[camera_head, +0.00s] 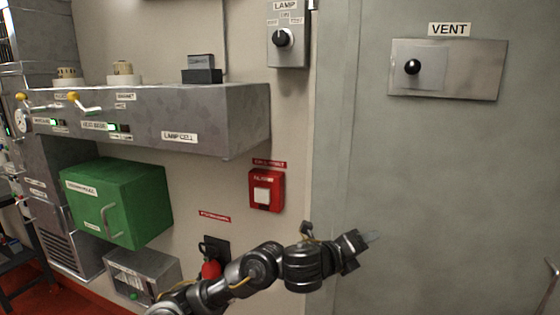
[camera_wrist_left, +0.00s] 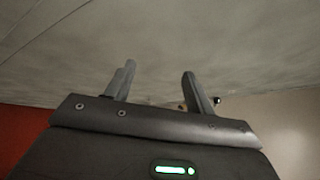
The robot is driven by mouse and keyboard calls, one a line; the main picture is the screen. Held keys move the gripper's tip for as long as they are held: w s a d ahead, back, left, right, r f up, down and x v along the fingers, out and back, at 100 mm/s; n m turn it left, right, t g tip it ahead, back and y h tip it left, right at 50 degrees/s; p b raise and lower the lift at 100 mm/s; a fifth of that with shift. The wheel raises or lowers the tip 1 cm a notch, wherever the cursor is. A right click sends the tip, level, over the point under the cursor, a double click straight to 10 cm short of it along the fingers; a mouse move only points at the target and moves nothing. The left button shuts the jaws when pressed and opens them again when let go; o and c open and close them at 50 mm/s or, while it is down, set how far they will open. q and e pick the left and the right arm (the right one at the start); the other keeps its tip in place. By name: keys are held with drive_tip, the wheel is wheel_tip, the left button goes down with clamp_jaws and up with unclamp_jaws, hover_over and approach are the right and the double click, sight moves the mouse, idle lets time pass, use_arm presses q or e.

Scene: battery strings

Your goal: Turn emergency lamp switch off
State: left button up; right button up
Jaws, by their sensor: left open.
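The lamp switch box (camera_head: 289,50) is a grey metal box with a black rotary knob (camera_head: 283,38), mounted at the top of the beige wall under a LAMP label (camera_head: 285,6). The small position labels around the knob are too small to read surely. My left gripper (camera_head: 368,238) is low in front of the grey door panel, well below and to the right of the switch box. In the left wrist view its two fingers (camera_wrist_left: 158,82) are apart with nothing between them. The switch does not clearly show in the left wrist view. My right gripper is not in view.
A red wall box with a pale button (camera_head: 264,190) is between my left arm and the switch. A grey shelf unit (camera_head: 235,115) juts out at the left, above a green box (camera_head: 118,200). A VENT plate with a black knob (camera_head: 480,75) is on the grey door panel (camera_head: 450,190).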

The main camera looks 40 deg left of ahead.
use_arm(q)
drive_tip(key=w+a+r+m+t, duration=0.1)
drive_tip(key=a+r+m+t, duration=0.15)
drive_tip(key=r+m, duration=0.65)
drive_tip(key=w+a+r+m+t, duration=0.1)
drive_tip(key=a+r+m, duration=0.3)
drive_tip(key=r, duration=1)
drive_tip(key=m+t+y+p, duration=0.2)
drive_tip(key=m+y+p, duration=0.2)
drive_tip(key=m, duration=0.3)
approach(278, 38)
drive_tip(key=shift+g, duration=0.25)
drive_tip(key=x, duration=0.9)
drive_tip(key=shift+r, duration=0.25)
drive_tip(key=shift+w, duration=0.7)
